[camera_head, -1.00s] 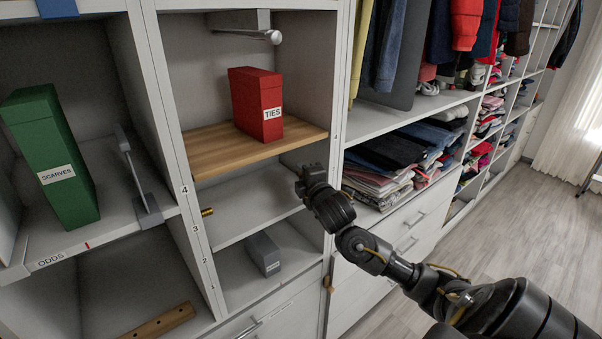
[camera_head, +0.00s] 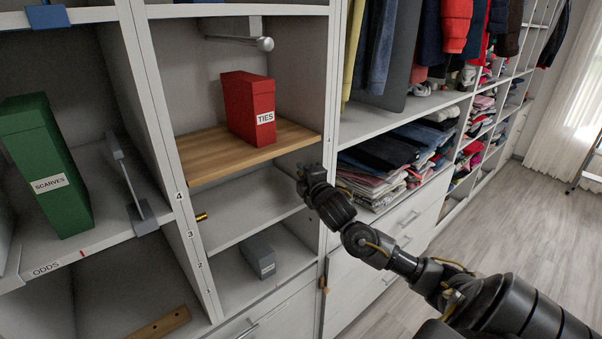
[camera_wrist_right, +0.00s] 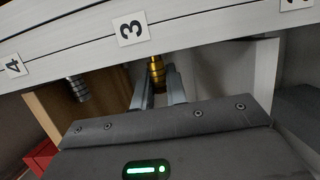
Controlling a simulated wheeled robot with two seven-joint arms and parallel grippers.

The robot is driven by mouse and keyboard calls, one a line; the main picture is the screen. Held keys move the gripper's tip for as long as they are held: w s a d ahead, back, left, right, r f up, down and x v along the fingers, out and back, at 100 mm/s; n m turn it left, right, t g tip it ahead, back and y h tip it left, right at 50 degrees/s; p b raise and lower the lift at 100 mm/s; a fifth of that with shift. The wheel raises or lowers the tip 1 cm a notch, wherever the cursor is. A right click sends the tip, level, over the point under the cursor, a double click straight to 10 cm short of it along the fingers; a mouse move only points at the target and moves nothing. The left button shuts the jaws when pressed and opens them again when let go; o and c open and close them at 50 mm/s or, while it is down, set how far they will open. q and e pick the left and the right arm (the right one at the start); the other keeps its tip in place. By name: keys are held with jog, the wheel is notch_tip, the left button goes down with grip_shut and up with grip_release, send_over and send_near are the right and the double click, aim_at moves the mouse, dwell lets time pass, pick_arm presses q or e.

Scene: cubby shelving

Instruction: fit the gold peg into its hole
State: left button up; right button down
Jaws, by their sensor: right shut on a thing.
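The gold peg (camera_wrist_right: 156,73) is in the right wrist view, between the two grey fingers of my right gripper (camera_wrist_right: 158,88). The fingers are shut on it. Its far end meets the pale upright just below the label 3 (camera_wrist_right: 131,28); I cannot tell whether it is in a hole. In the head view, a gold piece (camera_head: 202,217) juts from the left wall of the middle cubby beside its label 3; I cannot tell whether it is the same peg. My right wrist is before the right upright, its fingers not distinguishable. My left gripper is not in view.
A wooden shelf board (camera_head: 240,153) carries a red TIES box (camera_head: 248,108) above. A grey box (camera_head: 258,257) sits on the lower shelf. A green SCARVES box (camera_head: 45,170) stands in the left cubby.

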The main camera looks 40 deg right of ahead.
jog(key=shift+d, duration=0.35)
jog(key=c, duration=1.3)
grip_release()
jog(key=shift+s+a+f, duration=0.1)
jog(key=shift+s+a, duration=0.05)
jog(key=shift+s, duration=0.35)
jog(key=b+v, duration=0.1)
jog(key=v, duration=0.4)
jog(key=b+v, duration=0.2)
jog(key=v, duration=0.3)
jog(key=shift+r, duration=0.2)
jog(key=shift+w, duration=0.1)
